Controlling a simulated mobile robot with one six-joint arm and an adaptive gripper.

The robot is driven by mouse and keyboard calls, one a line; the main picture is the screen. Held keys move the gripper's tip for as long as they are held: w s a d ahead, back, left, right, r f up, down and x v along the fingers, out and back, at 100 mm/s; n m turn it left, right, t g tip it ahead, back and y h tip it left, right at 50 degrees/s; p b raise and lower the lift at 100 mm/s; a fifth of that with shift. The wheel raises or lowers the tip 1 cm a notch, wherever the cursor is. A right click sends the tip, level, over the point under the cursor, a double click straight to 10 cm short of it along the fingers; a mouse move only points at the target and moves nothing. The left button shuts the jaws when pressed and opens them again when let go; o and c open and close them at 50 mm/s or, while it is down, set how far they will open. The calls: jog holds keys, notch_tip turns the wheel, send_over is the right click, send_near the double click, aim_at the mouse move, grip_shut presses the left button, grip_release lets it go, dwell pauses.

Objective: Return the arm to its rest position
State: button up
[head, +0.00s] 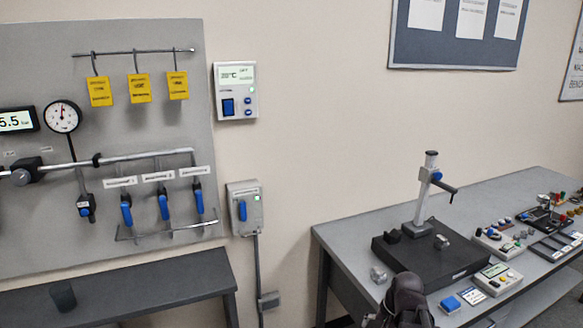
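A dark, rounded part of my own arm rises from the bottom edge of the head view, in front of the grey workbench's near left corner. No gripper fingers show in this view. What my gripper holds, if anything, cannot be seen.
The grey workbench (345,235) at right bears a black plate (455,268) with a stand (428,190), small instruments and several coloured parts. At left, a dark bench (150,287) holds a dark cup (62,296) below a wall panel (150,240) with gauges and blue-handled valves. Floor between benches is mostly out of view.

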jog(key=s+a+n+g+h, duration=0.1)
jog(key=s+a+n+h, duration=0.1)
jog(key=a+n, duration=0.4)
jog(key=shift+s+a+r+h+p, duration=0.2)
jog(key=shift+s+a+h+p, duration=0.15)
jog(key=shift+s, duration=0.25)
